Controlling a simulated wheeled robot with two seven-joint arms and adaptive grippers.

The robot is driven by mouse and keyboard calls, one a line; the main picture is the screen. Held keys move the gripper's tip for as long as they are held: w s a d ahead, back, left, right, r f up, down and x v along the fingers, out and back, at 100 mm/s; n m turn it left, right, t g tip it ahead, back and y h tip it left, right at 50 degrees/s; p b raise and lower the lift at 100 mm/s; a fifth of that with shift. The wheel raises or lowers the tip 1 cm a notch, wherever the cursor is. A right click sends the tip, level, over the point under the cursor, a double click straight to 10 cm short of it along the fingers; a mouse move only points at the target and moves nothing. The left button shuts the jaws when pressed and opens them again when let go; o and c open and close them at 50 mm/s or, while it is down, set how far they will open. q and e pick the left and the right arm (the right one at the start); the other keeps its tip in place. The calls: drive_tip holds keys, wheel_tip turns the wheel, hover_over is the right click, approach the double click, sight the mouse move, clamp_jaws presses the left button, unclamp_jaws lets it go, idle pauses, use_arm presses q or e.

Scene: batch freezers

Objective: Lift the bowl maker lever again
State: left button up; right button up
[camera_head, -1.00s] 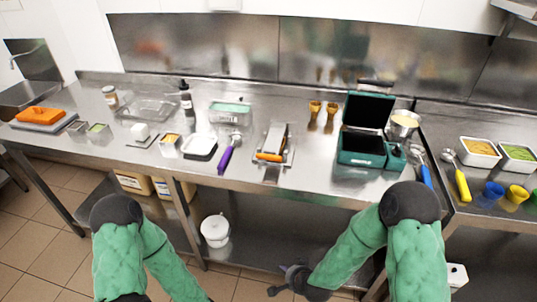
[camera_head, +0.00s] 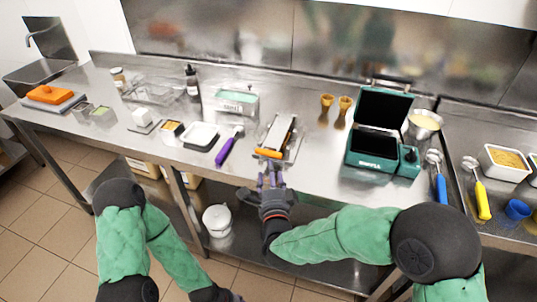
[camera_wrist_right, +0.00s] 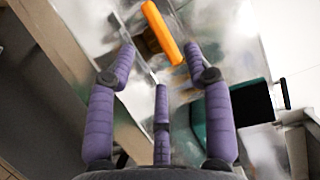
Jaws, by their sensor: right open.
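The bowl maker (camera_head: 279,132) is a low metal press with a flat plate on top, standing near the front edge of the counter. Its lever has an orange grip (camera_head: 269,153) at the front end, lying low near the counter. The orange grip also shows in the right wrist view (camera_wrist_right: 162,32), ahead of the fingertips. My right gripper (camera_head: 270,176) is open and empty, just in front of the bowl maker at the counter edge. Its purple fingers are spread in the right wrist view (camera_wrist_right: 160,62), apart from the grip.
A purple scoop (camera_head: 229,146) lies left of the bowl maker. A green waffle iron (camera_head: 383,135) stands open to the right. Two cones (camera_head: 334,110) stand behind. A white tub (camera_head: 218,220) is on the lower shelf. The counter between the bowl maker and waffle iron is mostly clear.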

sight(268, 156)
drive_tip(key=w, duration=0.3)
drive_tip(key=w+b, duration=0.1)
drive_tip(key=w, duration=0.2)
drive_tip(key=w+b, duration=0.1)
drive_tip(key=w, duration=0.2)
drive_tip(key=shift+a+f, duration=0.1)
drive_tip(key=shift+a, duration=0.25)
clamp_jaws()
